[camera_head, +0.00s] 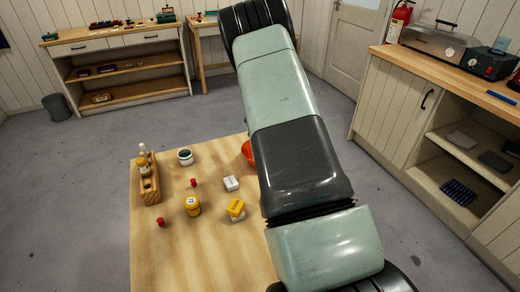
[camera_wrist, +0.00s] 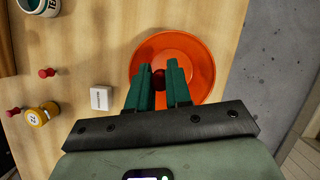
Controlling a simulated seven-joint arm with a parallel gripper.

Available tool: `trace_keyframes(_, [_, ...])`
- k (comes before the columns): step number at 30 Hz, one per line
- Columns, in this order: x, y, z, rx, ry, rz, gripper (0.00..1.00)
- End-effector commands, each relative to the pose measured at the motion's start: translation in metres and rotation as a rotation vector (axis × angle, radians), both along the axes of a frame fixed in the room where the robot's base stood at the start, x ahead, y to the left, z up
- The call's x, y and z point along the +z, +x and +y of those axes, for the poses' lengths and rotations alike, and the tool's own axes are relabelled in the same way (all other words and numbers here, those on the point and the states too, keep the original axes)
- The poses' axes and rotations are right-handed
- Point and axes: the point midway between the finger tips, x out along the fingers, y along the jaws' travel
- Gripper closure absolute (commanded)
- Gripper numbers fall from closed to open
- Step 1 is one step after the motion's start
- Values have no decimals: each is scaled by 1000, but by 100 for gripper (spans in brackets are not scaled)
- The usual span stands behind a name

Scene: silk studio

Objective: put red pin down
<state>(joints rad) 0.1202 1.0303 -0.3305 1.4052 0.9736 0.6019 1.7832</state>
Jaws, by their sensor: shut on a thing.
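My gripper (camera_wrist: 160,82) is shut on a dark red pin (camera_wrist: 158,78), whose round head shows between the green fingers in the wrist view. Behind the fingers is an orange bowl (camera_wrist: 199,48). The held pin appears over the bowl; its height above the bottom cannot be told. In the head view the bowl (camera_head: 247,152) is mostly hidden by my arm, and my gripper is out of sight. Two other red pins lie on the table, one near the middle (camera_head: 193,182) and one nearer the front left (camera_head: 160,222).
On the wooden table (camera_head: 180,270) are a white box (camera_head: 231,183), a yellow jar (camera_head: 192,205), a yellow-topped block (camera_head: 235,208), a mug (camera_head: 185,157) and a wooden rack (camera_head: 150,190) with a bottle. The table edge runs just beyond the bowl. The front of the table is clear.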

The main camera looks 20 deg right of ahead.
Motion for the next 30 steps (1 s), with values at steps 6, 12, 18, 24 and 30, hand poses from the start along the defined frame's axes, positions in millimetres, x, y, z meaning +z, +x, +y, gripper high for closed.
trace_keyframes(6, [-17,6,-13,-60,2,5,100])
trace_keyframes(12, [-52,6,-12,-61,3,3,100])
trace_keyframes(18, [-67,7,-12,-60,2,2,100])
trace_keyframes(24, [-95,6,-12,-59,3,3,100])
trace_keyframes(30, [-98,7,-12,-59,2,0,100])
